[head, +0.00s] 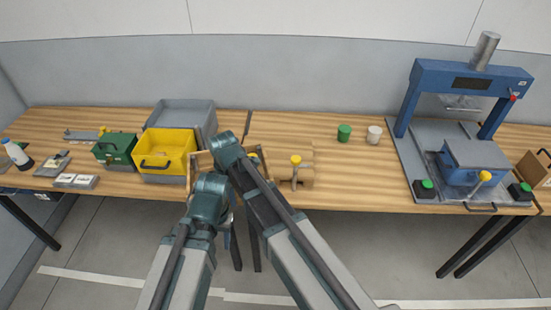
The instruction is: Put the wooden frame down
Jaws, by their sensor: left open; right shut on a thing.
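The wooden frame (203,153) is a light brown piece at the table's front edge, just right of the yellow bin. My arms hide much of it; parts of its edge show on both sides of them. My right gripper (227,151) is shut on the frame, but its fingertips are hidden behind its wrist. My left gripper (209,188) is open and lower, just in front of the frame; its fingers are largely hidden. I cannot tell whether the frame touches the table.
A yellow bin (164,148) stands left of the frame, with a grey bin (184,112) behind. A wooden fixture with a yellow knob (296,160) stands right. The blue press (466,75) is far right. The tabletop (285,128) behind the fixture is clear.

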